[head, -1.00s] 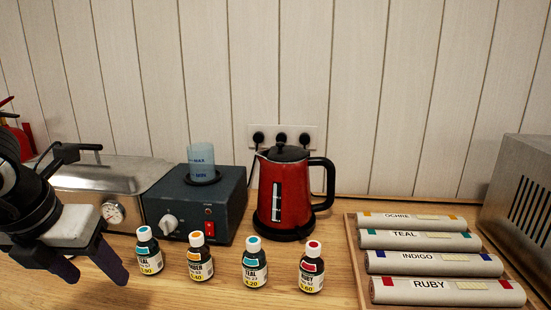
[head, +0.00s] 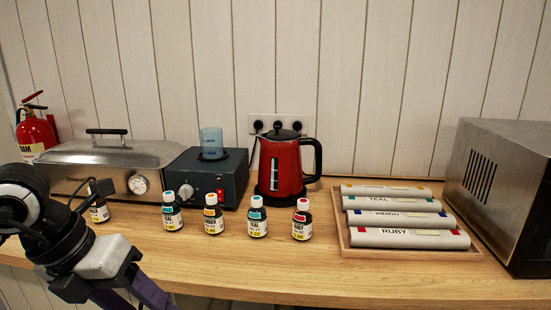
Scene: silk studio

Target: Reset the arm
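My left gripper (head: 130,295) is at the lower left in the head view, in front of the table's front edge. Its two purple fingers are spread with nothing seen between them; their tips are cut off by the bottom of the frame. My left arm comes in from the left edge. My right gripper is not in view.
Small labelled bottles stand in a row on the wooden table (head: 370,283): one (head: 98,212) partly hidden by my arm, then others (head: 172,218), (head: 213,221), (head: 257,223) and (head: 302,225). Behind are a steel steamer (head: 100,155), a heater box (head: 225,175) and a red kettle (head: 280,165). A tray (head: 340,225) holds rolls.

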